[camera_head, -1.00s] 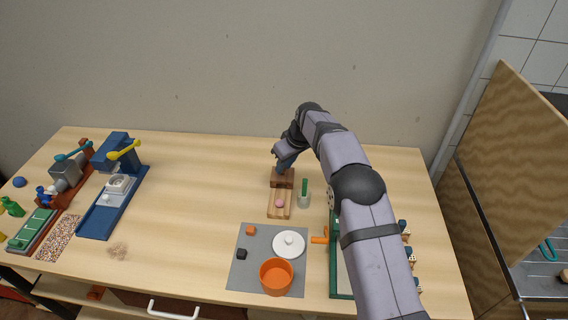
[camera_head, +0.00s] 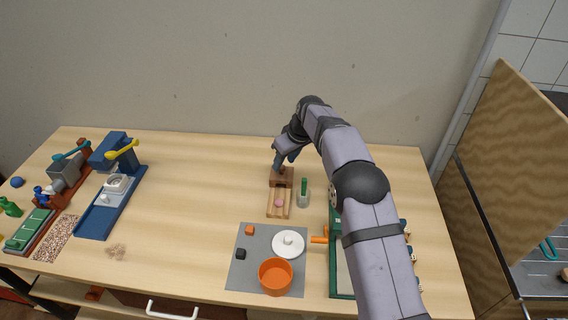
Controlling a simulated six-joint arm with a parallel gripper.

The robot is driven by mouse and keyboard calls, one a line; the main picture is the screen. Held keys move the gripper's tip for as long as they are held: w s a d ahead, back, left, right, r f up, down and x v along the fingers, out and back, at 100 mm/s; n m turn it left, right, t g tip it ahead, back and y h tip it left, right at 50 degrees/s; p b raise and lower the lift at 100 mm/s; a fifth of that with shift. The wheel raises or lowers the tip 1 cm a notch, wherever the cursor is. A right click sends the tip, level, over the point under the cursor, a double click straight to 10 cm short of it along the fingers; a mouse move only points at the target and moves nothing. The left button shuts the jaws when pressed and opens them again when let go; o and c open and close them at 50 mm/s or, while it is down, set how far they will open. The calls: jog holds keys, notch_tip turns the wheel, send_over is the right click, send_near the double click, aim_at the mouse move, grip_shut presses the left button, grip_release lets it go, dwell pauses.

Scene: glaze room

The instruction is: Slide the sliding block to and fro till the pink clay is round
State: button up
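The sliding block (camera_head: 281,178) is brown wood and sits at the far end of a light wooden track (camera_head: 271,210). The pink clay (camera_head: 279,203) lies on the track in front of the block, apart from it. It looks roughly round, but it is too small to judge its shape. My gripper (camera_head: 279,163) points down at the top of the block, at or just above it. The fingertips are small and dark, so I cannot tell whether they are shut on the block.
A small cup with a green item (camera_head: 304,196) stands just right of the track. A grey mat (camera_head: 240,277) in front bears an orange pot (camera_head: 275,276) and a white lid (camera_head: 288,243). A green frame (camera_head: 334,275) stands to the right.

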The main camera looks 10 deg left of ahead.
aim_at(290, 179)
jog(key=shift+b+v, duration=0.9)
jog(key=shift+v, duration=2.05)
jog(key=shift+d, duration=0.1)
jog(key=s+d+f+m+g+h, duration=0.15)
jog(key=s+d+m, duration=0.35)
jog(key=s+d, duration=0.8)
jog(key=s+d+f+m+g+h, duration=0.1)
jog(key=s+d+f+m, duration=0.1)
jog(key=s, duration=1)
jog(key=s+d+f+m, duration=0.2)
jog(key=s+d+f, duration=0.2)
jog(key=s, duration=0.9)
jog(key=shift+s+d+f+g+h, duration=0.15)
jog(key=shift+s+d+g+h, duration=0.2)
jog(key=shift+d, duration=0.25)
